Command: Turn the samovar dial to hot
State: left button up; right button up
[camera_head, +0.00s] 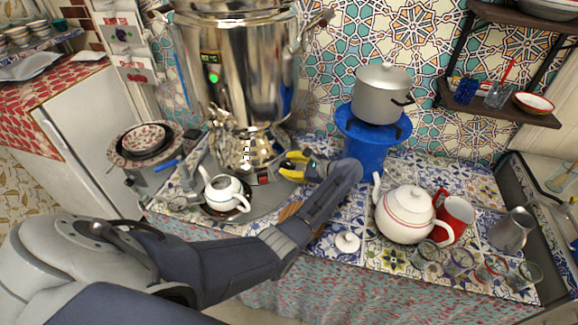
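The large shiny metal samovar (238,80) stands at the back of the tiled counter. A green light (213,78) and a small dark panel show on its body. A small red square part (263,180) shows low on its front; I cannot tell the dial or its setting clearly. My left gripper (287,165) has yellow fingertips and is just right of the samovar's lower front, pointing left. Its fingers look apart, with nothing seen between them. A white teapot (223,192) sits in front of the samovar base. My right gripper is not in view.
A grey pot (382,92) stands on a blue burner (366,142) behind my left forearm. A larger white teapot (404,214), a red mug (455,212) and several glasses (458,262) stand to the right. A white lid (347,242) lies near the front edge.

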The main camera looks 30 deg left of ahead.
pick_arm(q)
jog(key=shift+o, duration=0.2)
grip_shut()
dwell(0.4)
jog(key=m+t, duration=0.1)
jog(key=m, duration=0.2)
jog(key=m+t, duration=0.1)
jog(key=m, duration=0.3)
jog(key=shift+a+m+t, duration=0.1)
jog(key=shift+m+t, duration=0.2)
jog(key=shift+t, duration=0.1)
jog(key=shift+r+m+t+h, duration=0.15)
jog(key=shift+m+t, duration=0.35)
jog(key=shift+m, duration=1)
jog(key=shift+m+t+h, duration=0.15)
jog(key=shift+m+t, duration=0.35)
jog(key=shift+m, duration=1)
jog(key=shift+w+m, duration=0.1)
jog(key=shift+m, duration=0.2)
